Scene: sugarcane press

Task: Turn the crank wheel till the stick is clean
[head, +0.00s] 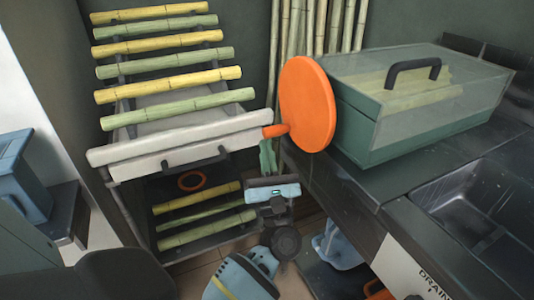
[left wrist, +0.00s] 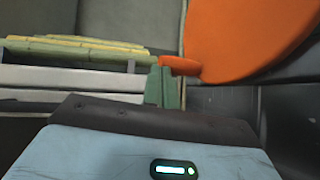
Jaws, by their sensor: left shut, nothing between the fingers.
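The orange crank wheel (head: 308,105) is a round disc on the left end of the green press (head: 355,137). Its short orange handle (head: 274,131) sticks out to the left, low on the disc. Pale yellow-green cane (head: 415,93) shows through the press's clear cover; I cannot tell how clean it is. My left gripper (head: 267,146) is shut and empty, its green fingers pointing up just below the handle. In the left wrist view the fingertips (left wrist: 164,70) overlap the handle (left wrist: 183,66); contact is unclear. My right gripper is not in view.
A rack (head: 178,138) with several yellow and green canes stands to the left, its white front rail close to the handle. A dark sink (head: 485,205) is at the right. A blue bin (head: 20,170) stands far left. Upright canes (head: 318,28) lean behind the press.

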